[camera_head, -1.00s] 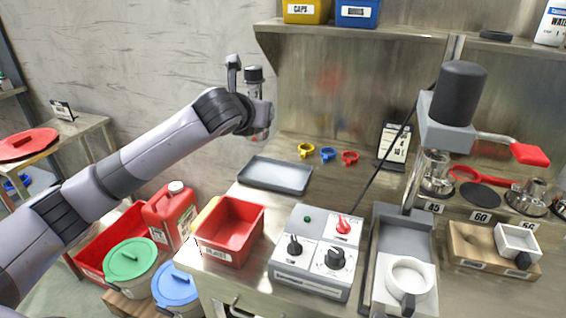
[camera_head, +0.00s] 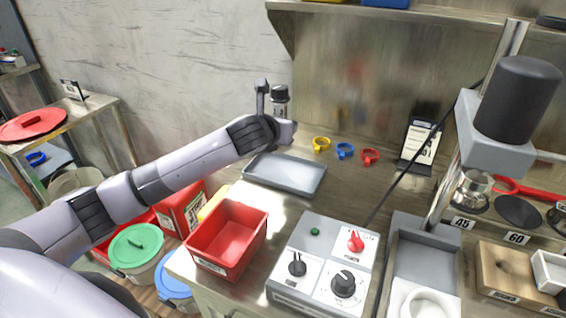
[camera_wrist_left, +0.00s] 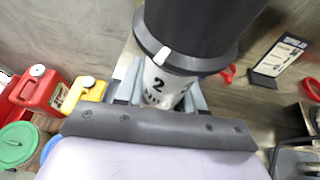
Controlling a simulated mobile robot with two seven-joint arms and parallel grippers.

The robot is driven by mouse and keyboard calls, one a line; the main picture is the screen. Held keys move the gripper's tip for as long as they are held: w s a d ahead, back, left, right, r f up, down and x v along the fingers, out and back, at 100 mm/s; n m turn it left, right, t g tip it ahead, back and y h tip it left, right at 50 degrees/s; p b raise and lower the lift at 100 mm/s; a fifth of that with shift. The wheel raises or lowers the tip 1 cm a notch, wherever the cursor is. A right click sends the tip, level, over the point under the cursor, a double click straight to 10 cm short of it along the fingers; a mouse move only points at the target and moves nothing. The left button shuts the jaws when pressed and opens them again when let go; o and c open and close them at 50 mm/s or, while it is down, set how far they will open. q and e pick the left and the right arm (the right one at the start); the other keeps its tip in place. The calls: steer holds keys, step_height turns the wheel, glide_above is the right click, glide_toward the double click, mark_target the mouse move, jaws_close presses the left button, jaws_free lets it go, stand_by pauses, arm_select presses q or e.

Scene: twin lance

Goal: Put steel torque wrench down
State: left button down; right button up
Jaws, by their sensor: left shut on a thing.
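My left gripper (camera_head: 282,118) is shut on an upright tool with a black cylindrical top, which I take to be the steel torque wrench (camera_head: 280,93). In the left wrist view the wrench (camera_wrist_left: 185,35) shows a thick black grip, a dark collar and a pale band marked 2 between the gripper fingers (camera_wrist_left: 160,92). Its lower end is hidden behind the wrist. The gripper stands above and behind the far edge of a grey tray (camera_head: 262,180) on the bench; contact cannot be told. My right gripper is not in view.
The tray looks empty. Yellow (camera_head: 321,144), blue (camera_head: 345,150) and red (camera_head: 370,156) rings lie right of it. A red bin (camera_head: 225,240) and a control box (camera_head: 325,262) stand in front. A sign (camera_head: 420,147) and a black-topped machine (camera_head: 515,100) stand right.

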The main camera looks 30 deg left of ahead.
arm_select(q)
step_height(320, 180, down, 10)
steer(key=shift+b, duration=0.55)
steer(key=shift+f, duration=0.15)
steer(key=c, duration=0.7)
jaws_free()
steer(key=shift+s+r, duration=0.3)
steer(key=shift+s, duration=0.1)
steer(key=p+v, duration=0.1)
steer(key=v, duration=1)
steer(key=shift+s+d+f, duration=0.1)
steer(key=shift+f, duration=0.05)
